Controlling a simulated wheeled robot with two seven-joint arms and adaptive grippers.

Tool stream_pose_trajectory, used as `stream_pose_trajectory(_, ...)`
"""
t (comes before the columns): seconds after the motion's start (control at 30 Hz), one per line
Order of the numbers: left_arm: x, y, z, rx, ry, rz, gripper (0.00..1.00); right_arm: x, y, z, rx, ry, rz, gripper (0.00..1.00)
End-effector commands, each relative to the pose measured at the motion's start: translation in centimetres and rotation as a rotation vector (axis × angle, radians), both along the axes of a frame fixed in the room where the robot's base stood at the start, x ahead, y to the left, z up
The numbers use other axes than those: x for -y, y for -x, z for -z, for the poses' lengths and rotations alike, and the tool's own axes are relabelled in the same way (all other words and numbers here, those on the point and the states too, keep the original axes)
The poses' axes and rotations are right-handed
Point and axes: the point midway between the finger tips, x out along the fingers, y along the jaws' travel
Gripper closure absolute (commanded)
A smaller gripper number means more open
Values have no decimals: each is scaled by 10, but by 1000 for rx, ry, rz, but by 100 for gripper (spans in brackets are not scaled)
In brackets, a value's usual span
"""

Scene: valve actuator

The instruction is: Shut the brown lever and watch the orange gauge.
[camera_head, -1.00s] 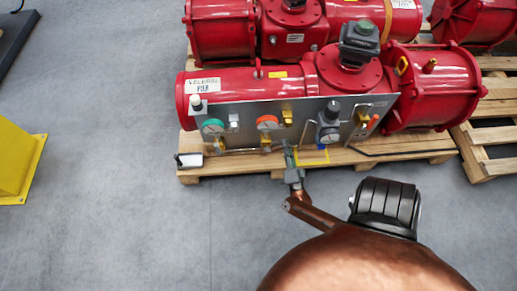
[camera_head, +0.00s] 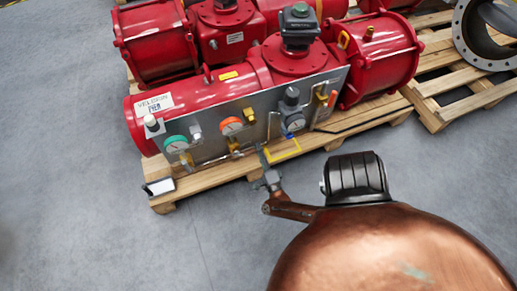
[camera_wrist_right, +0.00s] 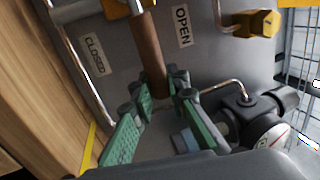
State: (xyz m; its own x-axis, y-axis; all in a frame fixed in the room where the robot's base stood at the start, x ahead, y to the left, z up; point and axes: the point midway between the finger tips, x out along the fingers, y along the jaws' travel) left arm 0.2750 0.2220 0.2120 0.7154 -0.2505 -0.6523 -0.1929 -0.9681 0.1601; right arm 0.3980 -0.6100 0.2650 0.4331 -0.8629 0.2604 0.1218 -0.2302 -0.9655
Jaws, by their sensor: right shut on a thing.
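The brown lever (camera_wrist_right: 148,55) hangs down the grey panel between the CLOSED label (camera_wrist_right: 94,54) and the OPEN label (camera_wrist_right: 182,26). My right gripper (camera_wrist_right: 164,82) is shut on the lever's lower end, its green fingers on either side. In the head view the right gripper (camera_head: 262,153) is at the panel's lower edge; the lever is too small to make out there. The orange gauge (camera_head: 231,126) is on the panel, up and left of the gripper; its needle is too small to read. My left gripper is not in view.
The panel is on a red actuator (camera_head: 190,95) on a wooden pallet (camera_head: 225,178). A green gauge (camera_head: 176,144) is left of the orange one. A black regulator (camera_head: 292,108) with a gauge is to the right. Yellow fittings and thin pipes crowd the panel. The floor in front is clear.

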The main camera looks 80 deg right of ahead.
Motion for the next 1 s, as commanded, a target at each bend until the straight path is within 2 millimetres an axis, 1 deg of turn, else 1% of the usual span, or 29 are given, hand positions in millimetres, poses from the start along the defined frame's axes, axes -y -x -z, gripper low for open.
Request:
stream_pose_trajectory(0.03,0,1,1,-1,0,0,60,-2,-1,3,4,-11,-2,100)
stream_pose_trajectory(0.4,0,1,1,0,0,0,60,-2,-2,4,8,-15,-3,100)
stream_pose_trajectory(0.43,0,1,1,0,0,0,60,-2,-2,4,8,-15,-3,84)
stream_pose_trajectory(0.67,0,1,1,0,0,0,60,-1,-1,2,7,-10,-1,68)
stream_pose_trajectory(1.0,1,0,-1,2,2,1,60,0,-1,1,7,-7,0,67)
